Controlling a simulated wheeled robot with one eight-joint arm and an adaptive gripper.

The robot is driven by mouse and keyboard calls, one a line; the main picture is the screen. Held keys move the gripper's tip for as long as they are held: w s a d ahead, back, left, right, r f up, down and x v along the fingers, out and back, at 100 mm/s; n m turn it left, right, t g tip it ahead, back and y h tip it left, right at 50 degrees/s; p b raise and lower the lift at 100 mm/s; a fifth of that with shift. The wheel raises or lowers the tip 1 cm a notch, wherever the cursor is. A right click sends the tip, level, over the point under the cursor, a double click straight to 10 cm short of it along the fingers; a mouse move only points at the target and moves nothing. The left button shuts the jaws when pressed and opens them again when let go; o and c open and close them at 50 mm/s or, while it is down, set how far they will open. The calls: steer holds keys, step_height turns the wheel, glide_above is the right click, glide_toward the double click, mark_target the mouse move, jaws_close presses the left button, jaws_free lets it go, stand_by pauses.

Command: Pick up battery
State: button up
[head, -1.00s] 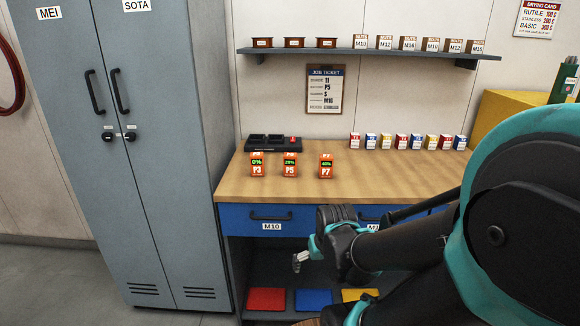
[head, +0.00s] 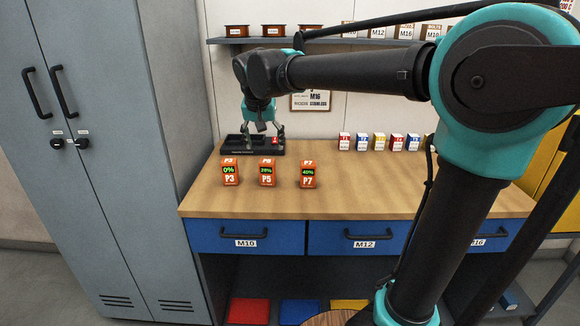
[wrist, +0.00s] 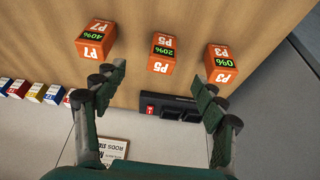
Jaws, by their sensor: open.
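Three orange batteries stand in a row on the wooden workbench: P3 (head: 230,173) reading 0%, P5 (head: 267,173) reading 20% and P7 (head: 308,174) reading 40%. The wrist view shows P3 (wrist: 222,63), P5 (wrist: 162,55) and P7 (wrist: 96,38) upside down. My gripper (head: 263,130) is open and empty, above the black charger tray (head: 252,152) behind the batteries. In the wrist view my open fingers (wrist: 158,92) frame P5 from a distance, with no contact visible. The job ticket (head: 311,101) is partly hidden by my arm.
Small coloured boxes (head: 362,142) stand along the back right of the workbench (head: 400,185). A shelf (head: 222,41) with bins runs above. A grey locker (head: 110,150) stands left. The bench front and middle right are clear.

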mark_target(267, 170)
steer(key=x, duration=0.5)
steer(key=w+x, duration=0.1)
steer(key=x, duration=1)
steer(key=shift+w+a+r, duration=0.25)
steer(key=shift+w, duration=0.2)
steer(key=c, duration=1.5)
steer(key=shift+r, duration=0.1)
steer(key=shift+c, duration=0.2)
